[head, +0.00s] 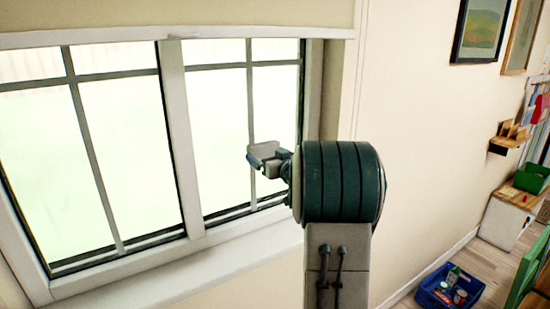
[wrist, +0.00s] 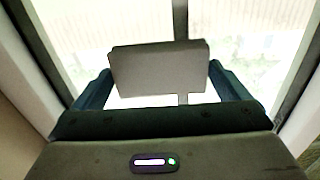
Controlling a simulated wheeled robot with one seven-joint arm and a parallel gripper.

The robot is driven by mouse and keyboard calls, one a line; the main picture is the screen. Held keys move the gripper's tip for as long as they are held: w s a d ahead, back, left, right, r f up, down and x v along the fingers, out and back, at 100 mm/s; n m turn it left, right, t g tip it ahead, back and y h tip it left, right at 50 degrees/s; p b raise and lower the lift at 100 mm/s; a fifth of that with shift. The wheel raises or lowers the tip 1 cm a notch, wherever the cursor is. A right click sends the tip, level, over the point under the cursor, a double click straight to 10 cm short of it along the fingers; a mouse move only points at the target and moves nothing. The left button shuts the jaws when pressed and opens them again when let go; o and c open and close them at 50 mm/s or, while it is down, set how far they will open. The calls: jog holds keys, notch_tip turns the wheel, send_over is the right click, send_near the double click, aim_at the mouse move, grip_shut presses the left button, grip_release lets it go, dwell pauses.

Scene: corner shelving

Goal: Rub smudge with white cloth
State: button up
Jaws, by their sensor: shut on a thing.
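The white cloth (wrist: 158,68) looks like a stiff, pale grey rectangular pad in the wrist view. My gripper (wrist: 160,78) is shut on it, with one dark blue finger at each side. In the head view my gripper (head: 264,157) holds the cloth (head: 266,149) up in front of the right window pane (head: 219,115). I cannot tell whether the cloth touches the glass. I cannot make out a smudge in either view; the glass is very bright, and my arm and the cloth hide part of it.
Grey window bars (head: 250,95) and a frame post (head: 181,130) divide the glass. A pale sill (head: 215,262) runs below, and a blind (head: 120,18) hangs above. A blue crate (head: 449,289) stands on the floor at the right, near a wooden-topped cabinet (head: 508,217).

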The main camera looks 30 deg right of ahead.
jog(key=shift+s+a+b, duration=0.15)
jog(key=shift+a+b, duration=1.5)
jog(key=shift+a, duration=2.05)
jog(key=shift+s+d, duration=0.1)
jog(key=shift+s, duration=0.05)
jog(key=shift+s, duration=2.9)
jog(key=s, duration=0.3)
jog(key=shift+d, duration=0.1)
jog(key=shift+f, duration=0.1)
